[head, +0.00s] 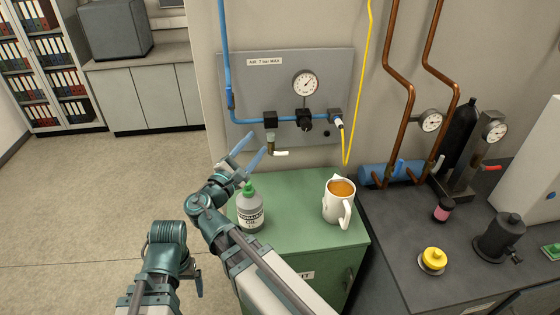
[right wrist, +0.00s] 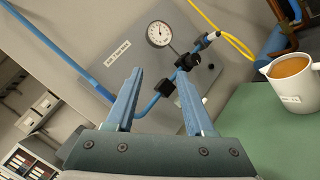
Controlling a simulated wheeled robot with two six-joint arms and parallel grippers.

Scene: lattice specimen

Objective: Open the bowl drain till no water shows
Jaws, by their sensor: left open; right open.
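A small brownish bowl (head: 270,145) hangs under the left black block (head: 270,119) on the blue air line, in the head view. A pale lever-like piece (head: 281,153) sticks out to the right at its bottom. The bowl is too small to tell any water level. My right gripper (head: 257,143) is open and empty, its blue fingers pointing up toward the bowl, just left of it in the picture. In the right wrist view the open fingers (right wrist: 160,80) frame the panel; the bowl seems hidden behind the right finger. My left gripper (head: 197,283) is low at left, its fingers barely showing.
A grey panel (head: 240,85) carries a gauge (head: 305,83) and a regulator (head: 304,117). A grey bottle with green cap (head: 250,211) and a white mug of brown liquid (head: 338,208) stand on the green cabinet (head: 290,235). The cabinet top between them is clear.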

